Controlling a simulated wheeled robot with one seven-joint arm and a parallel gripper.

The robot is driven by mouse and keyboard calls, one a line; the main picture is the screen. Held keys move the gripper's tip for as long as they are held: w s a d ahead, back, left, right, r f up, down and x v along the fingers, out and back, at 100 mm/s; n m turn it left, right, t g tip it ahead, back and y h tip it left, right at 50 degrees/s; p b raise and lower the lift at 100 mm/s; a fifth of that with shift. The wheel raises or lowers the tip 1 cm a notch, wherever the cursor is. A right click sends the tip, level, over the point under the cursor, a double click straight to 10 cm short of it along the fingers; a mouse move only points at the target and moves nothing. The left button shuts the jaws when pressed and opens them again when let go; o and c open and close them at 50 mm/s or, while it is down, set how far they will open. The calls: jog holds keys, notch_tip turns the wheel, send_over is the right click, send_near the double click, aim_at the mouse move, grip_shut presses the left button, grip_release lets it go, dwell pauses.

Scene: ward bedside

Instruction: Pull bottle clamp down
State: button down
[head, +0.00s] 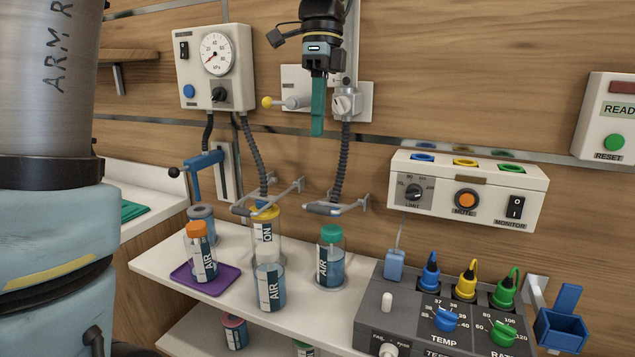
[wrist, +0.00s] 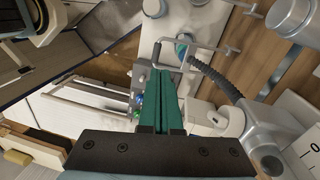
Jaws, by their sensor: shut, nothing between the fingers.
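The bottle clamp appears to be the blue bracket (head: 207,160) with a black ball knob at its left, in the head view. It sits on a slotted white wall plate (head: 226,172), above a grey-capped bottle (head: 203,213). My gripper (head: 318,130) has green fingers, pressed together and empty, pointing down in front of the wall. It is right of the blue clamp and higher, clearly apart from it. In the wrist view the shut fingers (wrist: 158,75) reach over the shelf area. I cannot make out the blue clamp in the wrist view.
A yellow-capped bottle (head: 265,243), a green-capped bottle (head: 331,265) and an AIR bottle (head: 270,287) stand on the white shelf. An orange-capped bottle (head: 199,250) is on a purple tray (head: 178,272). Corrugated hoses (head: 253,155) and a gauge box (head: 214,65) are on the wall.

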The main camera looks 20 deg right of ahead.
jog(key=shift+m, duration=0.7)
jog(key=s+f, duration=0.1)
jog(key=f, duration=0.3)
jog(key=f+p, duration=0.1)
jog(key=f, duration=0.3)
jog(key=s+f+p, duration=0.1)
jog(key=f, duration=0.3)
jog(key=shift+s+a, duration=0.15)
jog(key=shift+s, duration=0.15)
notch_tip(320, 180, down, 6)
jog(key=s+a+t+h+b, duration=0.1)
jog(key=b, duration=0.5)
jog(key=shift+s+a+t+h, duration=0.3)
jog(key=shift+s+t, duration=0.05)
jog(key=shift+t, duration=0.05)
jog(key=shift+f, duration=0.1)
